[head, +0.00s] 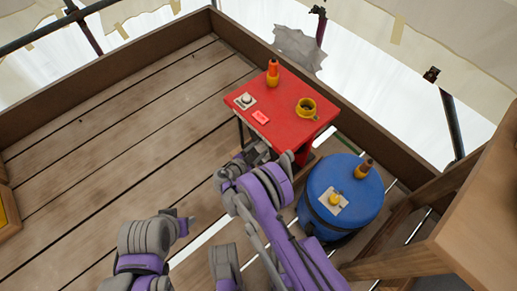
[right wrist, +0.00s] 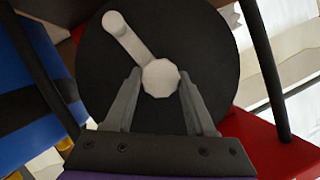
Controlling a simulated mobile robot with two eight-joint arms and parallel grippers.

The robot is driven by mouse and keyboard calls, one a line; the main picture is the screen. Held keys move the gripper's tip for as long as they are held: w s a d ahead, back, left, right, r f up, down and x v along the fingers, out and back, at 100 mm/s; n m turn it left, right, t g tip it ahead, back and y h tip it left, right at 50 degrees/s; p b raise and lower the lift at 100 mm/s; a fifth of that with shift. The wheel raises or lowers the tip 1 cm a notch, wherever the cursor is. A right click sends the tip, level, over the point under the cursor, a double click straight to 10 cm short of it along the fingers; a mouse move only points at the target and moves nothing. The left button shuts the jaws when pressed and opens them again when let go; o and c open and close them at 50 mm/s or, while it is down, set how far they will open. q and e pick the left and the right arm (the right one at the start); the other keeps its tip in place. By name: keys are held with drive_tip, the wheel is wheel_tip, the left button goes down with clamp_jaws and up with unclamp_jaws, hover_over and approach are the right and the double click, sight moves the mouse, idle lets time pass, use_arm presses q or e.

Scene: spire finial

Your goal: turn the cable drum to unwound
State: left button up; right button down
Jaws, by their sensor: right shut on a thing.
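In the right wrist view the cable drum (right wrist: 108,75) appears as a round black disc. It has a pale hub knob (right wrist: 160,77) and a pale crank arm that points to the upper left, ending in a round end. My right gripper (right wrist: 160,80) has its two grey fingers on either side of the hub knob, shut on it. In the head view my right gripper (head: 243,160) is at the near side of the red table, partly hidden by my arm; the drum is not clearly visible there. My left gripper (head: 186,219) is low over the deck, its fingers unclear.
The red table (head: 290,122) bears an orange-topped bottle (head: 272,72), a yellow cup (head: 306,107), a button box (head: 245,100) and a small red block (head: 260,117). A blue barrel (head: 330,180) stands close on the right. The plank deck (head: 110,125) at left is clear.

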drive_tip(key=shift+s+f+m+t+y, duration=0.1)
drive_tip(key=shift+m+t+y, duration=0.2)
drive_tip(key=shift+m+t, duration=0.85)
drive_tip(key=shift+m+g, duration=0.35)
drive_tip(key=shift+m, duration=0.1)
drive_tip(key=shift+c, duration=1.1)
unclamp_jaws()
drive_tip(key=p+v, duration=0.2)
drive_tip(key=v, duration=0.9)
drive_tip(key=shift+d, duration=0.1)
drive_tip(key=shift+c, duration=0.3)
